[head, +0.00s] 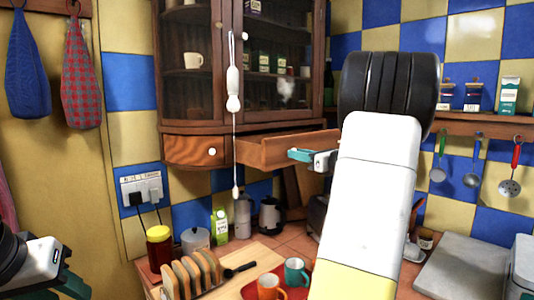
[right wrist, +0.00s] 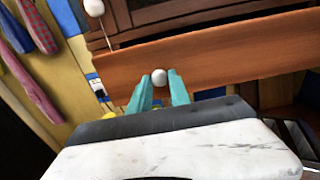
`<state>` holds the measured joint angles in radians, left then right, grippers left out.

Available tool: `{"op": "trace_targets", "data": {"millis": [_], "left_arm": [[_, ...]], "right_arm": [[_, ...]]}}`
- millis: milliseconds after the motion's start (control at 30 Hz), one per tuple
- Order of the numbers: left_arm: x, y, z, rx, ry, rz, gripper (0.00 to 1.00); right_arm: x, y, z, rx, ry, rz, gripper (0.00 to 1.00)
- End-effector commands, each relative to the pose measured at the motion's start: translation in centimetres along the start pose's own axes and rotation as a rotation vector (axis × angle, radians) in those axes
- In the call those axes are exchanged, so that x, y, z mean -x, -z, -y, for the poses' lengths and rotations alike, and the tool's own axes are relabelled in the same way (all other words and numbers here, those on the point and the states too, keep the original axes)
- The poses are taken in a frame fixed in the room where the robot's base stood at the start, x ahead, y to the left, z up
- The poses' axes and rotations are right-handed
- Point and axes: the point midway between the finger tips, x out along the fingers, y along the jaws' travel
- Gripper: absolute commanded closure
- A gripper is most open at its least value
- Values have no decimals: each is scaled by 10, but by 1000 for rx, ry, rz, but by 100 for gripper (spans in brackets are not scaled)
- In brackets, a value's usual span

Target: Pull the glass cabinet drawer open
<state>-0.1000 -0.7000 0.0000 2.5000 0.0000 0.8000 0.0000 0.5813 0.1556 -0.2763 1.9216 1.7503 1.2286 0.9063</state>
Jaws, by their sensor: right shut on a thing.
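The wooden glass-door cabinet (head: 220,65) hangs in the corner. Its right drawer (head: 275,150) stands partly out from the cabinet, with its side and part of the inside showing. In the right wrist view the drawer front (right wrist: 215,52) is a wide brown panel with a round white knob (right wrist: 159,77). My right gripper (head: 302,156) is at this front, and its teal fingers (right wrist: 158,92) are shut on the knob. The knob is hidden in the head view. Part of my left arm, with a teal piece (head: 76,286), shows at lower left; its jaw opening cannot be made out.
The left curved drawer (head: 192,151) is shut. A white pull cord (head: 234,85) hangs before the cabinet. Below are a toast rack (head: 190,274), an orange mug (head: 269,287), a teal mug (head: 297,271) and a kettle (head: 271,217). Utensils hang at right.

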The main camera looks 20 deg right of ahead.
Motion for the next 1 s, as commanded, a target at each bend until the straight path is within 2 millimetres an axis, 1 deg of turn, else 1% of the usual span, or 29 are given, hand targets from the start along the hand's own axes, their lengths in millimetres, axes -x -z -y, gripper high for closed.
{"op": "trace_targets", "data": {"millis": [100,200,533,567,633,667,900,1000], "left_arm": [[0,0,0,0,0,0,64],[0,0,0,0,0,0,64],[0,0,0,0,0,0,64],[0,0,0,0,0,0,64],[0,0,0,0,0,0,64],[0,0,0,0,0,0,64],[0,0,0,0,0,0,64],[0,0,0,0,0,0,64]], "right_arm": [[8,0,0,0,1,1,100],[11,0,0,0,0,1,100],[11,0,0,0,0,0,100],[11,0,0,0,0,0,71],[11,0,0,0,0,0,57],[11,0,0,0,0,0,56],[11,0,0,0,0,0,56],[14,0,0,0,1,0,56]]}}
